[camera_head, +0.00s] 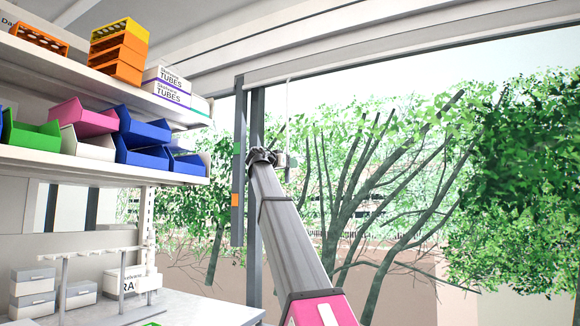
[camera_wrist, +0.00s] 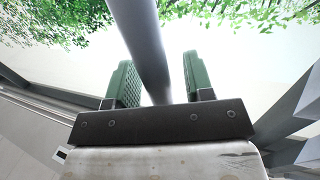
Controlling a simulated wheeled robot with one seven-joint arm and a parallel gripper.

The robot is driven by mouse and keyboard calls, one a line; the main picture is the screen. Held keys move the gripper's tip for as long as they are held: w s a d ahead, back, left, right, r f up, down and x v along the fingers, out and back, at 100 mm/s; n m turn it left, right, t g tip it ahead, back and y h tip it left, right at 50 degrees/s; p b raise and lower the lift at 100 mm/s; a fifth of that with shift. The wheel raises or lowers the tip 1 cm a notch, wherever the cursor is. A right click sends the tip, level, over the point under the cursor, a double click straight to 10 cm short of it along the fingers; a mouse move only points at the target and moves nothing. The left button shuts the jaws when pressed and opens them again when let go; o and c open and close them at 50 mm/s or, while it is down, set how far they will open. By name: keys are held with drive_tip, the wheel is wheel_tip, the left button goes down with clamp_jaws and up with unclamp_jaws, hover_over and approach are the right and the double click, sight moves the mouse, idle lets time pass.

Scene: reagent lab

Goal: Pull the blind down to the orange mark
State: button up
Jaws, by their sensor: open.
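The blind is rolled up, with its pale lower edge (camera_head: 400,38) along the top of the window. A thin pale cord (camera_head: 289,95) hangs from it down to my gripper (camera_head: 288,161). The orange mark (camera_head: 235,200) is on a dark upright strip left of my arm, lower than my gripper. In the wrist view my gripper (camera_wrist: 160,75) is open, with a green finger on each side. A smooth grey rod (camera_wrist: 147,45) runs between the fingers, with a gap at the right finger; contact with the left one is unclear. The rod seems to be the cord's lower part.
Shelves with colored bins (camera_head: 85,115) and boxes stand at the left. Below them is a white bench (camera_head: 190,308) with a rack and small boxes. The dark window post (camera_head: 255,115) is close left of my gripper. The window area to the right is clear.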

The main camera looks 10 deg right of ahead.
drive_tip(key=shift+w+d, duration=0.2)
drive_tip(key=shift+d, duration=0.2)
clamp_jaws()
wheel_tip(320, 180, down, 55)
unclamp_jaws()
drive_tip(key=v, duration=1)
drive_tip(key=shift+s+a, duration=0.25)
drive_tip(key=shift+a, duration=0.05)
